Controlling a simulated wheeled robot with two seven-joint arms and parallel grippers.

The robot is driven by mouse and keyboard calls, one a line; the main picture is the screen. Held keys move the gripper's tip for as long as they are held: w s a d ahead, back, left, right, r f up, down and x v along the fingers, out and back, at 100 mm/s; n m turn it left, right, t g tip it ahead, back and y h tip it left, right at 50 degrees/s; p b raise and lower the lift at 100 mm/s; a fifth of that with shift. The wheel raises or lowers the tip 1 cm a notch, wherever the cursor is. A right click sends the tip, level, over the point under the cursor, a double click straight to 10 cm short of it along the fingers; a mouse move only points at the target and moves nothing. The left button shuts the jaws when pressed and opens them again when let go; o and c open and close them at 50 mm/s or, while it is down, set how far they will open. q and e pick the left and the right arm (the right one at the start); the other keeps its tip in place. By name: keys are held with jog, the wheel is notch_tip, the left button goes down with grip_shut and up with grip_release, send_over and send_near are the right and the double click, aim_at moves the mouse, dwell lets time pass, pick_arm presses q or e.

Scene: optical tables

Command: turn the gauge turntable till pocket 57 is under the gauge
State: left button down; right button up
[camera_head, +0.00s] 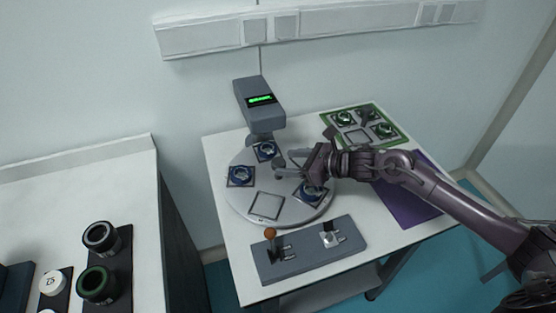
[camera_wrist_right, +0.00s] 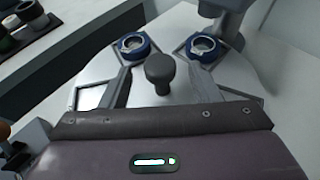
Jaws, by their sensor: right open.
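The grey round turntable (camera_head: 240,205) lies on the white table. Blue rings sit in pockets at its back (camera_head: 266,150), left (camera_head: 241,175) and right front (camera_head: 311,190); the front pocket (camera_head: 267,205) is empty. The gauge (camera_head: 256,96), with a small green display too small to read, stands over the back pocket. Pocket numbers cannot be read. My right gripper (camera_head: 285,166) is over the turntable. In the right wrist view its open fingers (camera_wrist_right: 159,74) are on either side of a dark round knob (camera_wrist_right: 160,68), with gaps showing. My left gripper is out of view.
A grey panel (camera_head: 300,262) with an orange-knobbed lever stands in front of the turntable. A green-edged tray (camera_head: 393,143) with parts is at the back right, beside a purple mat (camera_head: 405,205). A separate counter (camera_head: 125,185) at left holds dark cylinders.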

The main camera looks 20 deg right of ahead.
aim_at(280, 162)
jog(key=x, duration=0.4)
jog(key=shift+a+p, duration=0.1)
jog(key=shift+p, duration=0.3)
grip_shut()
jog(key=shift+f, duration=0.1)
